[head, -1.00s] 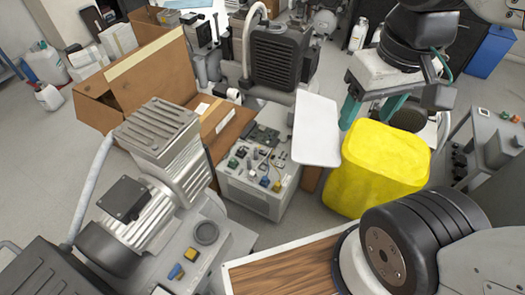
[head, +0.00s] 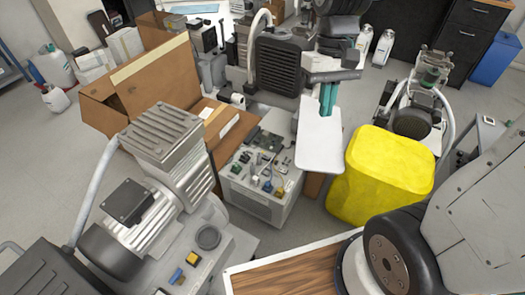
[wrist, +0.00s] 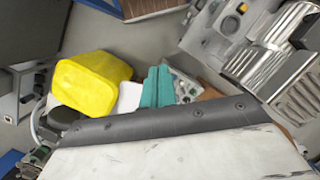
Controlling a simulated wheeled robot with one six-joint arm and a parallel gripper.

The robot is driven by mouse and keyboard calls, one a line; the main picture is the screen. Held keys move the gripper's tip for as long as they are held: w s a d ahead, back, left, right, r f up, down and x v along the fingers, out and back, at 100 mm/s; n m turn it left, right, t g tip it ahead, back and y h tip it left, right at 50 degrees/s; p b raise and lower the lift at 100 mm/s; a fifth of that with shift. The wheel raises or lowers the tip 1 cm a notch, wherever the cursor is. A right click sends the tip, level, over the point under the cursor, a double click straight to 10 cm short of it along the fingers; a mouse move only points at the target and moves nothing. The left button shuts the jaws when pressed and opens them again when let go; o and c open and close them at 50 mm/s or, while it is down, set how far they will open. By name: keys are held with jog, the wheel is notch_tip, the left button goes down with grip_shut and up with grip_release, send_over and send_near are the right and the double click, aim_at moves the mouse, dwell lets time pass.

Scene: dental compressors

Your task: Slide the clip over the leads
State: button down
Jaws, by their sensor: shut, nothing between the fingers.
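My gripper (head: 327,98) has teal fingers, held close together with nothing visible between them. In the head view it is above and beyond a white flat panel (head: 319,145), to the right of the grey control box (head: 256,201). The fingers also show in the wrist view (wrist: 157,87), beside the white panel (wrist: 129,98). The box top carries a green circuit board (head: 268,142) and several small coloured parts, among them a blue one (head: 267,186). I cannot make out a clip or leads among them; they are too small, and the wrist view is partly blocked.
A yellow container (head: 378,178) stands right of the panel. A large grey compressor (head: 165,180) is at the left, with an open cardboard box (head: 150,85) behind it. A dark ribbed unit (head: 277,68) stands behind the control box. A wood-topped surface (head: 290,275) is in front.

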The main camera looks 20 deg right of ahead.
jog(key=w+a+f+n+y, duration=0.2)
jog(key=w+f, duration=1.7)
jog(key=w, duration=0.2)
jog(key=w+f+n+t, duration=0.1)
jog(key=w+f, duration=0.5)
jog(key=f, duration=0.6)
jog(key=w+f+n+t, duration=0.1)
jog(key=w+f, duration=0.5)
jog(key=f, duration=0.7)
jog(key=w+f+n+t, duration=0.1)
jog(key=w+f, duration=0.5)
jog(key=f, duration=0.7)
jog(key=shift+a+f+n+t+y, duration=0.15)
jog(key=shift+a+n+t+y, duration=0.15)
jog(key=shift+n, duration=0.5)
jog(key=w+r+n+t, duration=0.1)
jog(key=w+r+n, duration=0.1)
jog(key=w, duration=0.3)
jog(key=shift+w+d+r+t, duration=0.15)
jog(key=shift+w+d+t, duration=0.15)
jog(key=shift+d+t, duration=0.15)
